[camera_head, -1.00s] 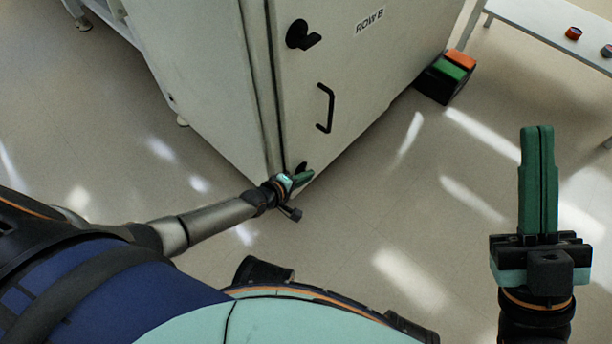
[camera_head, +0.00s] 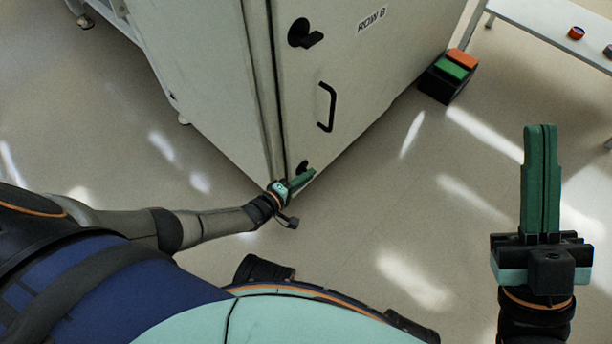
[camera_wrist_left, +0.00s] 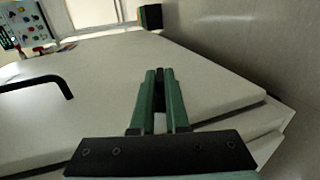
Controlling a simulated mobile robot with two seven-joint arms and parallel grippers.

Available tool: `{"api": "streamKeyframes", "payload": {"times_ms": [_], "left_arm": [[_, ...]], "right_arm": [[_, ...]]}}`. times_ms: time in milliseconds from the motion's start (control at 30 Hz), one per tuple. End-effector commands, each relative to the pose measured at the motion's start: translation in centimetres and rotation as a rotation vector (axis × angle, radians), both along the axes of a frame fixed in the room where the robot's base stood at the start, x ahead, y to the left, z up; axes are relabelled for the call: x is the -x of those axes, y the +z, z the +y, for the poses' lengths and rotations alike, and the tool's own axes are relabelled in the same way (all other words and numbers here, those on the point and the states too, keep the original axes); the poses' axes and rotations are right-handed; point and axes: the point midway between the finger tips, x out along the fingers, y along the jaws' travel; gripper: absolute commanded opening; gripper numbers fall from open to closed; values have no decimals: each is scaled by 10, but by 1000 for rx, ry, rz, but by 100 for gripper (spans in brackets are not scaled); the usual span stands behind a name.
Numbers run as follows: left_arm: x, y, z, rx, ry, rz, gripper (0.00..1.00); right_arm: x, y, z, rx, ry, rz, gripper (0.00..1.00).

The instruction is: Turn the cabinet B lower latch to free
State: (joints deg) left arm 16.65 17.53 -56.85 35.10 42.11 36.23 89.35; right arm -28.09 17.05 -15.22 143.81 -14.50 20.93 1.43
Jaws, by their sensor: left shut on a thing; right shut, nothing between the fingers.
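The cabinet (camera_head: 350,70) is white and labelled ROW B. Its lower latch (camera_head: 302,166) is a small black knob near the door's bottom corner, mostly hidden behind my left gripper. My left gripper (camera_head: 311,174) has green fingers and is shut on the lower latch. In the left wrist view its fingers (camera_wrist_left: 160,76) have a dark piece between them, against the white door. How far the latch is turned cannot be made out. My right gripper (camera_head: 541,128) is shut and empty, over the floor at the right, away from the cabinet.
The upper latch (camera_head: 303,35) and a black bar handle (camera_head: 327,107) are on the same door. A black box with green and orange parts (camera_head: 447,78) stands on the floor beside the cabinet. A white table (camera_head: 545,22) is at the upper right. The floor between is clear.

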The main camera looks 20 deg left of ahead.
Motion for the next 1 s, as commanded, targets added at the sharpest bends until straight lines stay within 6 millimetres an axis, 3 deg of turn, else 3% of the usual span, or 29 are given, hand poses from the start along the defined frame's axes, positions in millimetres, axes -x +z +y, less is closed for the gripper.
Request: {"api": "streamKeyframes", "payload": {"times_ms": [233,267,500,800,1000], "left_arm": [[0,0,0,0,0,1,0],[0,0,0,-1,0,2,16],[0,0,0,0,0,1,42],[3,2,1,0,0,2,42],[29,13,11,-1,0,5,42]], "right_arm": [[0,-1,0,4,3,0,0],[0,-1,0,6,3,-1,0],[0,-1,1,9,4,0,0],[0,2,1,10,4,-1,0],[1,22,-1,-5,9,-1,0]]}}
